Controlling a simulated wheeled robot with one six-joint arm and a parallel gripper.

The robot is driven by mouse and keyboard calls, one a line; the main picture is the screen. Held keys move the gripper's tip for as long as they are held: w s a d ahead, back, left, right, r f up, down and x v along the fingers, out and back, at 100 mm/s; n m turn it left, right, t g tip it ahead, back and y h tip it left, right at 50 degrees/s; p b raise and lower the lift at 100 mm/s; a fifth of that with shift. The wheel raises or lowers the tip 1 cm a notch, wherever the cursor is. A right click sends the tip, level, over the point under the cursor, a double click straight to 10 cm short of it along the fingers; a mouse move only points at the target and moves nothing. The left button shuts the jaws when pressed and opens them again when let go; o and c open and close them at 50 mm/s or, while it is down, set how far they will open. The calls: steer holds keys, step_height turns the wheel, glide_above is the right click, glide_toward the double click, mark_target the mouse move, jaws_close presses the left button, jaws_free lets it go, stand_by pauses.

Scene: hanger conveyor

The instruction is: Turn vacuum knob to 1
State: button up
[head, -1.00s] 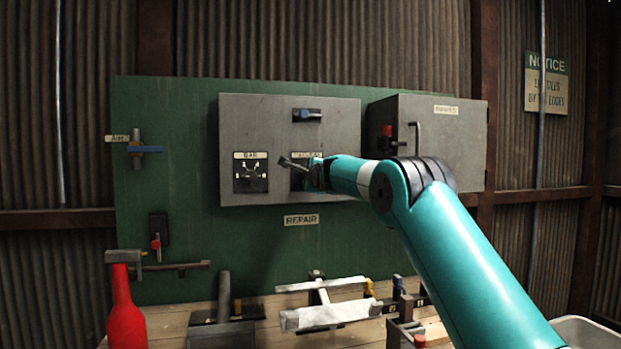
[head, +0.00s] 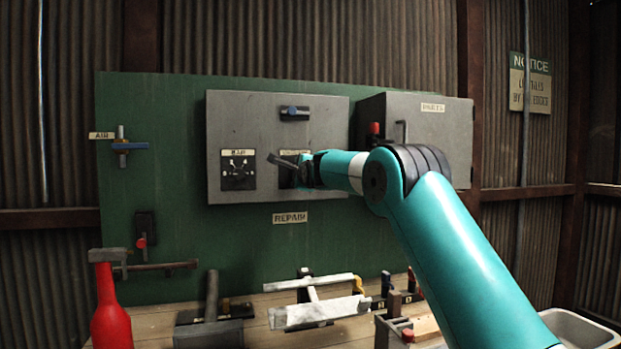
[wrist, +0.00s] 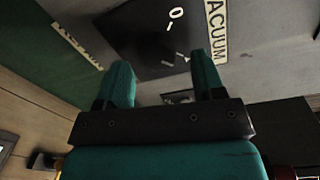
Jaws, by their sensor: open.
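The vacuum knob's black plate (wrist: 150,38) is in the wrist view, with a white "0" mark and a label ending in "ACUUM". The knob on it is dark and its setting cannot be read.
A grey PARTS cabinet (head: 440,140) stands at right.

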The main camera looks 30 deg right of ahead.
steer(key=b+v, duration=0.5)
steer(key=v, duration=1)
steer(key=shift+s+b, duration=0.35)
steer(key=shift+s, duration=0.05)
steer(key=shift+a, duration=0.2)
steer(key=s+a+f+n+g+y+p, duration=0.2)
steer(key=s+a+f+n+g+y, duration=0.2)
steer(key=s+a+f+n, duration=0.55)
steer(key=s+a+f+n+g+y+p, duration=0.1)
steer(key=s+a+f+n+g+y, duration=0.45)
steer(key=a, duration=0.65)
steer(key=s+a+f+n+g, duration=0.2)
steer(key=s+n, duration=0.3)
steer(key=s, duration=0.3)
steer(key=s+a+f+n+g+p, duration=0.1)
steer(key=s+a+f+n+g, duration=0.1)
steer(key=s+n, duration=0.3)
steer(key=s+a+f+n+g+p, duration=0.1)
steer(key=s+a+f+n+g, duration=0.1)
steer(key=s, duration=0.9)
step_height(320, 180, down, 2)
steer(key=n+g, duration=0.1)
steer(key=n, duration=0.2)
steer(key=shift+n, duration=0.4)
